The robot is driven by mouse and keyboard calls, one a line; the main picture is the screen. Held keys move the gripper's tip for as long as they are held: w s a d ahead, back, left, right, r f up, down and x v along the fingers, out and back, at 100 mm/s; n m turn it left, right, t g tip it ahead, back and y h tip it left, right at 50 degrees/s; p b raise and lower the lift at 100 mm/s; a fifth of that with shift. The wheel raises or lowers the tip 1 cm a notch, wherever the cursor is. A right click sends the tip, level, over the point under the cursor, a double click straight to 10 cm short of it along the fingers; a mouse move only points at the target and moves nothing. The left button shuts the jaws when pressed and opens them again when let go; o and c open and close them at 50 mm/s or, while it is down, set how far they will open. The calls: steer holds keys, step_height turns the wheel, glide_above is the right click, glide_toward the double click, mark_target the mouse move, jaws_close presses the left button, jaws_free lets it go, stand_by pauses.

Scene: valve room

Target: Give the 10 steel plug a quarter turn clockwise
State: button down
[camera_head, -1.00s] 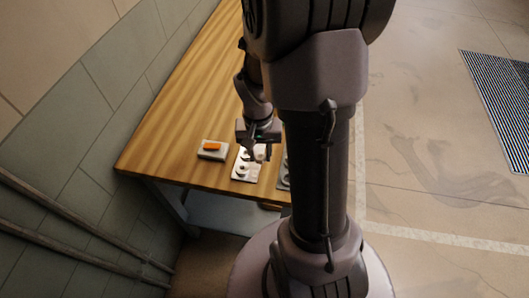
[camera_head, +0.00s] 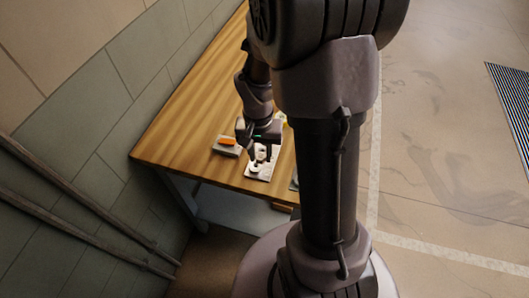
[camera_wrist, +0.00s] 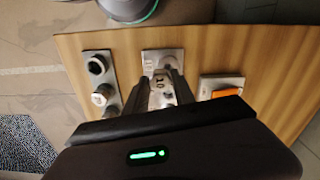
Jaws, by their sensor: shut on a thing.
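A small pale metal plate (camera_wrist: 150,56) with plugs lies on the wooden table. It also shows under my gripper in the head view (camera_head: 264,170). The steel plug (camera_wrist: 160,84), with a mark that looks like 10, sits between my two fingers in the wrist view. My gripper (camera_wrist: 162,78) points down and is shut on this plug, one dark finger on each side. In the head view my gripper (camera_head: 263,153) stands over the plate, and the fingers partly hide the plugs. The plug's exact turn angle is too small to read.
An orange block on a grey base (camera_wrist: 225,93) lies on one side of the plate. On the other side is a grey plate with round knobs (camera_wrist: 98,66), one dark and one pale. The wooden table (camera_head: 185,130) stands along a tiled wall (camera_head: 100,110) with pipes.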

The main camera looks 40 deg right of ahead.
stand_by(0.4)
steer(key=n+p, duration=0.2)
steer(key=n, duration=0.3)
steer(key=shift+a+r, duration=0.1)
steer(key=shift+r, duration=0.05)
steer(key=n, duration=0.3)
steer(key=shift+n+p, duration=0.4)
steer(key=shift+f, duration=0.2)
steer(key=shift+w, duration=0.1)
steer(key=shift+w+a+f+b, duration=0.35)
steer(key=shift+a+b, duration=0.1)
steer(key=shift+a, duration=0.05)
steer(key=shift+f, duration=0.15)
steer(key=shift+f+b, duration=0.55)
steer(key=shift+b, duration=0.05)
